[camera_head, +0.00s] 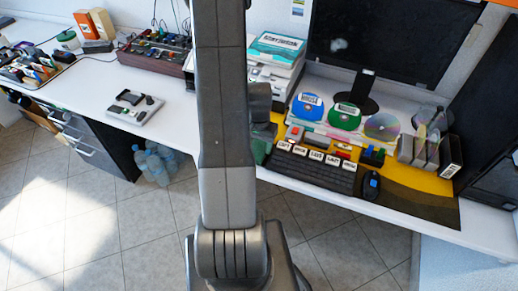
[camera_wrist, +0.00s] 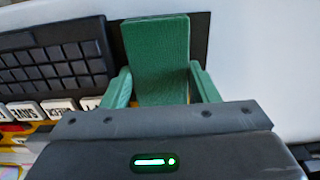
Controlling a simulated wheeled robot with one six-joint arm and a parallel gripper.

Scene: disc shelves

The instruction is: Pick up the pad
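The pad is a green, fabric-textured block (camera_wrist: 157,55) in the middle of the wrist view. The pad's far end sticks out beyond the fingertips. Its near end runs back to the gripper's dark housing. In the head view a patch of green (camera_head: 261,149) shows beside my arm at the desk's front edge; I cannot tell whether it is pad or finger.
A dark keyboard (camera_head: 308,169) lies close to the left of the pad in the wrist view. A mouse (camera_head: 371,185), discs (camera_head: 344,116) and small blocks share the yellow and dark mat (camera_head: 415,200). A monitor (camera_head: 393,38) stands behind. The left desk has clear white space.

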